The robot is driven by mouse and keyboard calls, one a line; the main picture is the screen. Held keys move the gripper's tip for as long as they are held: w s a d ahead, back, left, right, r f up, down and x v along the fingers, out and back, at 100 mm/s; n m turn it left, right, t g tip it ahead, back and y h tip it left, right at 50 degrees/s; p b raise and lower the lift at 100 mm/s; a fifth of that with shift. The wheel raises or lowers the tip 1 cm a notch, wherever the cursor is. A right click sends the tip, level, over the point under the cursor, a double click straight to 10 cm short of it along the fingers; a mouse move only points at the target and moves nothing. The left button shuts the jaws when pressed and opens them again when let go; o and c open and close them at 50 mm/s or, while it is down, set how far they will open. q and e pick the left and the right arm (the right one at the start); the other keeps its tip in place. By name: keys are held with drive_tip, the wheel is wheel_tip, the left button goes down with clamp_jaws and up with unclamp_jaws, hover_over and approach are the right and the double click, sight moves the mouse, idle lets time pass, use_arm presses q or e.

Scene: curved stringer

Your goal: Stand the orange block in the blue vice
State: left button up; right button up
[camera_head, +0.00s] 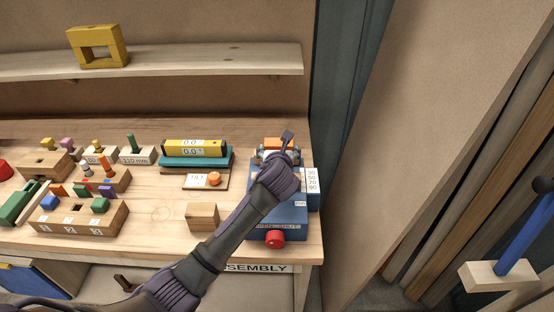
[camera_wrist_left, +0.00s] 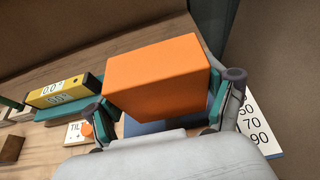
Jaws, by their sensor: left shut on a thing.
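The orange block (camera_wrist_left: 158,75) is held between the two fingers of my left gripper (camera_wrist_left: 155,100), which is shut on it. In the head view the block (camera_head: 274,143) shows only as a small orange strip beyond my left gripper (camera_head: 277,155). The blue vice (camera_head: 312,196) stands at the right end of the bench, with a red knob (camera_head: 274,238) at its front. My left arm and wrist cover much of the vice. Whether the block touches the vice is hidden. My right gripper is not in view.
Left of the vice are a yellow level (camera_head: 195,148) on a teal base, a small board with an orange button (camera_head: 214,179) and a wooden block (camera_head: 202,217). Wooden holders with coloured pegs (camera_head: 80,217) fill the left. A shelf (camera_head: 180,60) runs above; a wall panel stands right.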

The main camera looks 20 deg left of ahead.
use_arm(q)
drive_tip(key=shift+w+a+f, duration=0.15)
drive_tip(key=shift+a+f, duration=0.05)
drive_tip(key=shift+a, duration=0.1)
drive_tip(key=shift+f, duration=2.05)
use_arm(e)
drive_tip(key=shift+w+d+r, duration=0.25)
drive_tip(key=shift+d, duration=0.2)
use_arm(q)
drive_tip(key=o, duration=1.1)
drive_tip(key=shift+f, duration=0.1)
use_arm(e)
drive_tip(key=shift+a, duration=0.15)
